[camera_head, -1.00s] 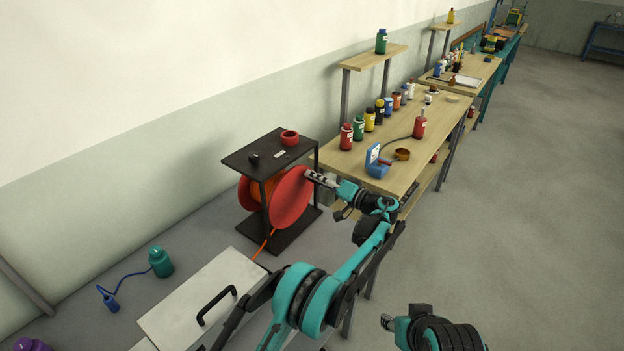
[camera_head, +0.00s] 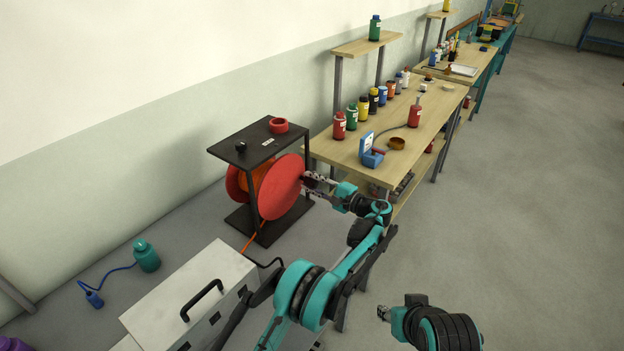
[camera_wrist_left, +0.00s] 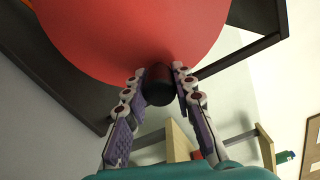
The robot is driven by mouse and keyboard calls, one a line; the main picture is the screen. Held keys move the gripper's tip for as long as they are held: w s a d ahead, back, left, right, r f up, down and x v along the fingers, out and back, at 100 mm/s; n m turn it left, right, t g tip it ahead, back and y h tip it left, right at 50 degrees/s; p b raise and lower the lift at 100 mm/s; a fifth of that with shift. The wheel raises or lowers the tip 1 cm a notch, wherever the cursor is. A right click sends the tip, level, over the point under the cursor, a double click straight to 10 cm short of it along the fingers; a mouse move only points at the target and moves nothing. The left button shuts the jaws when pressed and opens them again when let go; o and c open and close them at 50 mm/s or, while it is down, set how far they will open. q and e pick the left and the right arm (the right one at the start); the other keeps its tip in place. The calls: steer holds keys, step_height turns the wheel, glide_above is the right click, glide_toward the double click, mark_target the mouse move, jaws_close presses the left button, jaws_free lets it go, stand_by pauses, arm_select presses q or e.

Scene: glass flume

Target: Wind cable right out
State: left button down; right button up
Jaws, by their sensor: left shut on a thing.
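A cable reel with red discs (camera_head: 281,190) sits in a dark metal stand (camera_head: 262,142) against the wall. Orange cable (camera_head: 253,241) runs from the reel down toward the white box. My left gripper (camera_head: 312,181) is at the right edge of the front red disc. The left wrist view shows its two fingers (camera_wrist_left: 154,86) shut on a dark crank knob (camera_wrist_left: 157,92) that stands out from the red disc (camera_wrist_left: 130,35).
A white box (camera_head: 190,285) with a black handle stands on the floor in front of the reel. A wooden workbench (camera_head: 345,158) with several bottles is close beyond my left gripper. Open floor (camera_head: 500,200) lies right.

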mark_target(292, 202)
arm_select(q)
steer(key=f+m, duration=0.1)
steer(key=f+m+b, duration=0.1)
steer(key=shift+s+a+f+m, duration=0.15)
steer(key=shift+s+m, duration=0.1)
steer(key=shift+m, duration=0.15)
steer(key=f+m, duration=0.1)
steer(key=s+a+f+m+b, duration=0.1)
steer(key=m, duration=0.1)
steer(key=shift+f+m, duration=0.15)
steer(key=shift+m, duration=0.15)
steer(key=m, duration=0.1)
steer(key=s+a+f+m, duration=0.1)
steer(key=m, duration=0.1)
steer(key=shift+s+f+b, duration=0.3)
steer(key=shift+b, duration=0.1)
steer(key=shift+s+a+f+m, duration=0.25)
steer(key=shift+s+m, duration=0.1)
steer(key=shift+m, duration=0.3)
steer(key=shift+s+a+f+m, duration=0.1)
steer(key=shift+s+a+m, duration=0.15)
steer(key=shift+m, duration=0.4)
steer(key=shift+s, duration=0.1)
steer(key=c, duration=1.3)
jaws_free()
steer(key=shift+o, duration=0.2)
